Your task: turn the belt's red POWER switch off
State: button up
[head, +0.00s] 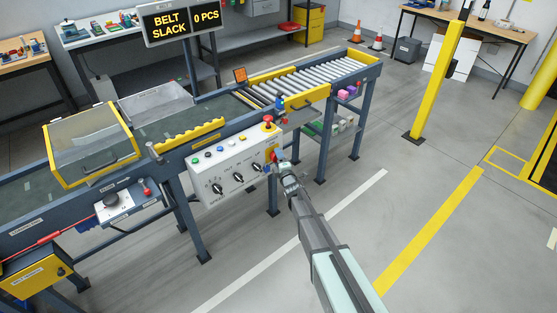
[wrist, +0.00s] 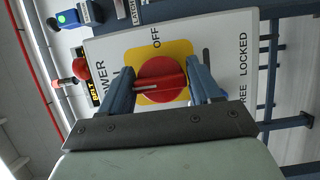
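The red POWER switch (wrist: 161,80) is a round knob with a raised bar on a yellow plate (wrist: 146,56). Its white pointer line lies toward the picture's left, on the side of the POWER label; OFF is printed above it in the wrist view. My gripper (wrist: 160,78) has its two blue fingers apart, one on each side of the knob. I cannot tell whether they touch it. In the head view my gripper (head: 279,163) is at the right end of the white control panel (head: 226,172), where it partly hides the switch.
The panel carries black selector knobs (head: 238,177), small buttons (head: 208,154) and a red mushroom button (head: 268,120) at its top right. The conveyor (head: 200,118) stands behind it. A sign (head: 180,20) reads BELT SLACK, 0 PCS. Floor right of my arm is clear up to a yellow post (head: 437,80).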

jog(key=c, duration=0.7)
jog(key=shift+o, duration=0.2)
jog(key=shift+m, duration=0.3)
jog(key=shift+m+g, duration=0.9)
jog(key=shift+m, duration=0.7)
jog(key=shift+m+g, duration=0.9)
jog(key=shift+m, duration=0.8)
jog(key=shift+m+g+y, duration=0.6)
jog(key=shift+m+g, duration=0.3)
jog(key=shift+m, duration=0.7)
jog(key=shift+m+g+y, duration=0.7)
jog(key=shift+m+g, duration=0.1)
jog(key=shift+m, duration=0.6)
jog(key=o, duration=1)
jog(key=shift+r, duration=0.1)
jog(key=shift+o, duration=0.2)
jog(key=v, duration=1.3)
jog(key=shift+s+d, duration=0.25)
jog(key=shift+d, duration=0.05)
